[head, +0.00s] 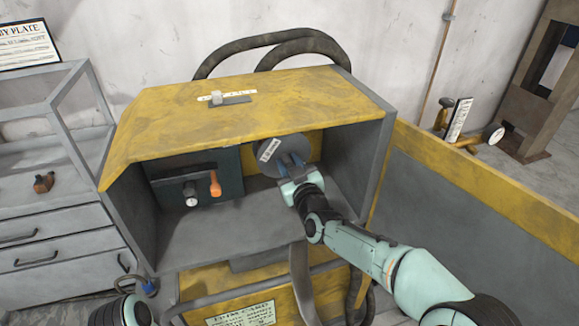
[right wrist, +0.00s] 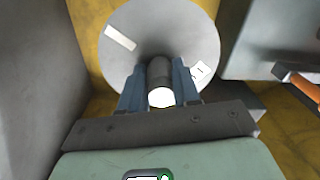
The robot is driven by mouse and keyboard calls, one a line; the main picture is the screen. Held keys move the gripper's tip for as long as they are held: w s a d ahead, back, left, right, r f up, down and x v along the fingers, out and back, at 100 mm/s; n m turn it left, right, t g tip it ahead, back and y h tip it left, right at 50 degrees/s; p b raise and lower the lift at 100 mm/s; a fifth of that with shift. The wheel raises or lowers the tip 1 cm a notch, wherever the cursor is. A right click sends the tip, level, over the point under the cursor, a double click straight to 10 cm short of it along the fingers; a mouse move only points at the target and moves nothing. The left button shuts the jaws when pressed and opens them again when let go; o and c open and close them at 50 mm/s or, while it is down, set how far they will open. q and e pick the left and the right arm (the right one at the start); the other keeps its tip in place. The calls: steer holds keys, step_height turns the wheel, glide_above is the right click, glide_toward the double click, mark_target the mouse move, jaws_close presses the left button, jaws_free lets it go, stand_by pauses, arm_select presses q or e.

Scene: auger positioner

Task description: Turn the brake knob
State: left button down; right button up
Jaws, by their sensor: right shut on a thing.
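A round grey disc (head: 268,158) with a white label stands at the back of the open yellow and grey cabinet, right of its middle. In the right wrist view the disc (right wrist: 195,30) has a dark cylindrical knob (right wrist: 160,75) with a white end at its centre. I take this as the brake knob; the label is too small to read. My right gripper (head: 291,162) reaches into the cabinet, its blue fingers shut on the knob, one on each side. In the head view the gripper hides the knob. Only part of my left arm shows at the bottom left.
Left of the disc, a dark panel (head: 197,178) carries an orange lever (head: 214,184) and a small gauge-like knob (head: 190,194). The cabinet's side walls and yellow top (head: 290,97) enclose the space. A grey drawer unit (head: 60,235) stands at the left.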

steer(key=shift+f+m+b, duration=0.1)
steer(key=shift+m+b, duration=2.3)
steer(key=shift+m, duration=0.2)
arm_select(q)
steer(key=shift+t, duration=0.4)
steer(key=shift+w+f+b, duration=0.2)
steer(key=shift+w+f, duration=0.05)
steer(key=shift+f, duration=0.65)
steer(key=shift+w+f+b, duration=0.25)
steer(key=shift+w+f, duration=0.05)
steer(key=shift+f, duration=0.55)
steer(key=shift+w+f+b, duration=0.2)
steer(key=shift+w+f, duration=0.05)
steer(key=shift+f, duration=0.65)
arm_select(e)
steer(key=shift+m, duration=1.2)
steer(key=o, duration=1.1)
steer(key=shift+c, duration=0.2)
arm_select(q)
steer(key=shift+f, duration=0.1)
arm_select(e)
steer(key=shift+s, duration=0.1)
